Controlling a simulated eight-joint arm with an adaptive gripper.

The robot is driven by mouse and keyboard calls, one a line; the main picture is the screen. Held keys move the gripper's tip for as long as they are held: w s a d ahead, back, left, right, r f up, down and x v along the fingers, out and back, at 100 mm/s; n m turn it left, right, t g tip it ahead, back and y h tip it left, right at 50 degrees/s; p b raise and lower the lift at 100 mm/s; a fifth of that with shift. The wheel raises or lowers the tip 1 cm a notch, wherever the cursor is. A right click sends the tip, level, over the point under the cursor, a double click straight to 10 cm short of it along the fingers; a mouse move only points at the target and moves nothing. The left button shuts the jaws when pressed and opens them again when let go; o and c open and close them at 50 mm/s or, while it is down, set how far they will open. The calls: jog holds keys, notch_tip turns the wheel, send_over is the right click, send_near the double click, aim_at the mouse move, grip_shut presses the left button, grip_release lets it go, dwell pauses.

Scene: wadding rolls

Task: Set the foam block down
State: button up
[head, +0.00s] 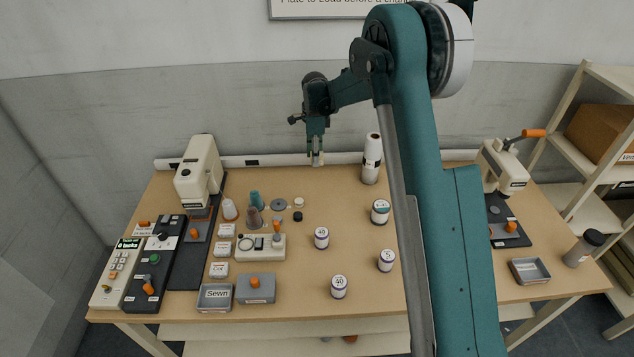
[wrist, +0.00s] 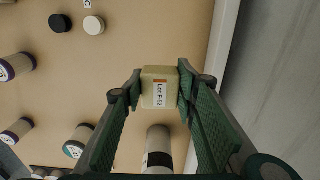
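The foam block (wrist: 160,87) is a small pale-yellow block with a white and orange label reading "Lot F-52", seen in the wrist view. My gripper (wrist: 159,88) is shut on it, with a green finger pad against each side. In the head view my gripper (head: 316,157) points down near the back of the table, and the block shows as a small pale piece (head: 317,159) between the fingertips. The block is held up above the wooden table (head: 340,200).
A tall white roll (head: 371,158) stands right of my gripper. Several short labelled rolls stand around mid-table, one of them here (head: 321,238). Bare tabletop lies between the rolls.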

send_over(315, 181)
jog(key=shift+f+b, duration=0.3)
jog(key=shift+f, duration=2.8)
jog(key=shift+f, duration=1.85)
jog(key=shift+f+b, duration=0.2)
jog(key=shift+b, duration=0.15)
jog(key=o, duration=0.7)
jog(key=shift+c, duration=0.2)
jog(key=shift+r, duration=0.15)
notch_tip(315, 181, up, 12)
jog(key=shift+r+p, duration=0.1)
jog(key=shift+p, duration=0.65)
